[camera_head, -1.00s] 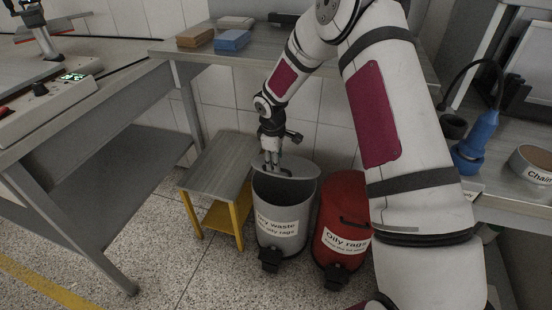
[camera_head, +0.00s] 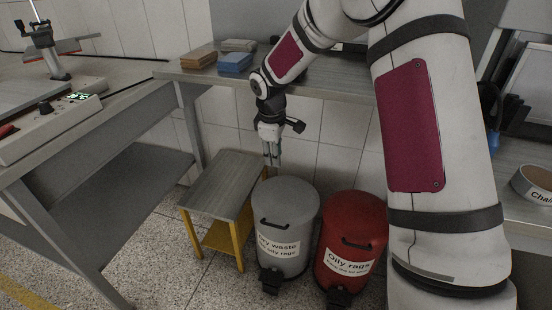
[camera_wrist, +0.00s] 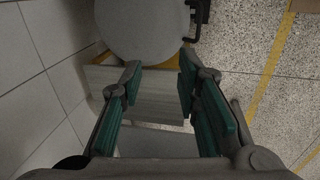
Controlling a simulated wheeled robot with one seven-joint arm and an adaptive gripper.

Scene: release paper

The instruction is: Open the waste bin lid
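The grey waste bin (camera_head: 285,240), labelled as dry waste, stands on the floor with its round grey lid (camera_head: 287,196) lying down over its top. A dark handle shows at the bin's front. My gripper (camera_head: 272,163) points down just behind the lid's far left edge. In the wrist view my gripper (camera_wrist: 160,68) has its two fingers apart with nothing between them. The lid (camera_wrist: 145,28) shows beyond the fingertips in that view, and the dark handle (camera_wrist: 198,18) is at its far right. Contact with the lid cannot be told.
A red oily-rags bin (camera_head: 352,222) stands close on the right. A low side table (camera_head: 220,185) with yellow legs is close on the left and lies below my fingers in the wrist view. A bench (camera_head: 340,82) and tiled wall are behind.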

